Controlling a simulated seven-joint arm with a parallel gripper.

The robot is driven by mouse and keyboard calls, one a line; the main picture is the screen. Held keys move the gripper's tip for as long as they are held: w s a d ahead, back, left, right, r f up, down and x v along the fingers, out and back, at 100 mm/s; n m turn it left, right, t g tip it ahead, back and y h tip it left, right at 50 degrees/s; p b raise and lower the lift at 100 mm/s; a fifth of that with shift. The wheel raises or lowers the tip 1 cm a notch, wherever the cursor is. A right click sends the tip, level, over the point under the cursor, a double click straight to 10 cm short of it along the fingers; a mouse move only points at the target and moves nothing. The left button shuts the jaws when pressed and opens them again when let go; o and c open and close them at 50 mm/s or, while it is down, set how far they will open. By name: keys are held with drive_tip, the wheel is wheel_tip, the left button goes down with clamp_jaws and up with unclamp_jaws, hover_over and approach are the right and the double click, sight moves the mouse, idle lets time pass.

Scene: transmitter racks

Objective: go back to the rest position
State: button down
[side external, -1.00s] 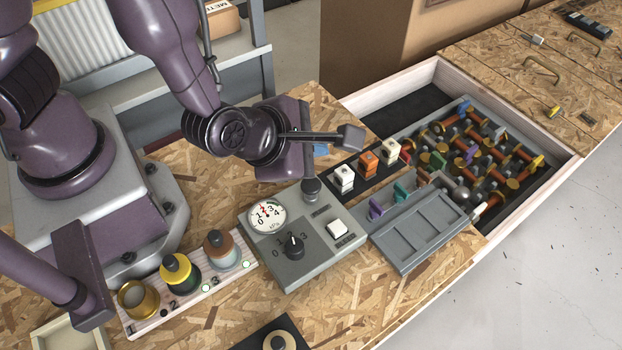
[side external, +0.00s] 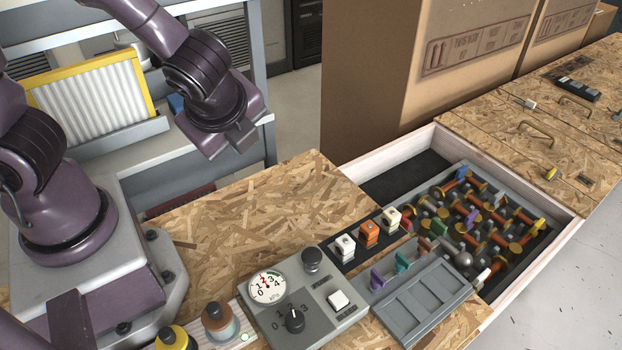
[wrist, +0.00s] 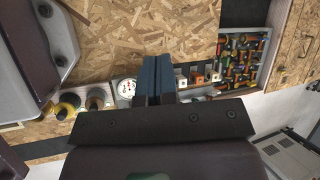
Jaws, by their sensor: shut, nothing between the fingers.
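My gripper (side external: 232,140) is raised in the side external view, above and behind the wooden bench top, apart from everything. Its fingertips are hard to make out there. In the wrist view the two dark blue fingers of my gripper (wrist: 158,78) lie together with nothing between them. The grey control panel (side external: 325,317) stands on the bench below and to the right of my gripper. It carries a round white gauge (side external: 267,287), a black selector knob (side external: 295,320), a dark round knob (side external: 312,260) and a white button (side external: 338,299).
White and orange blocks (side external: 369,234) stand in a dark strip beside an open drawer (side external: 358,171) of coloured parts. Jars (side external: 219,321) stand at the front left. A shelf with a yellow-framed filter (side external: 92,95) is behind. The bench middle (side external: 255,215) is clear.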

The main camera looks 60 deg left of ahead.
drive_tip(key=s+a+r+n+t+h, duration=0.1)
drive_tip(key=s+a+r+n+h, duration=0.1)
drive_tip(key=r+n, duration=0.4)
drive_tip(key=s+a+r+n+t+h, duration=0.1)
drive_tip(key=s+a+r+n+h, duration=0.1)
drive_tip(key=r+n, duration=0.4)
drive_tip(key=n+h, duration=0.1)
drive_tip(key=n, duration=0.2)
drive_tip(key=shift+s+n, duration=0.3)
drive_tip(key=shift+n, duration=0.1)
idle(1.8)
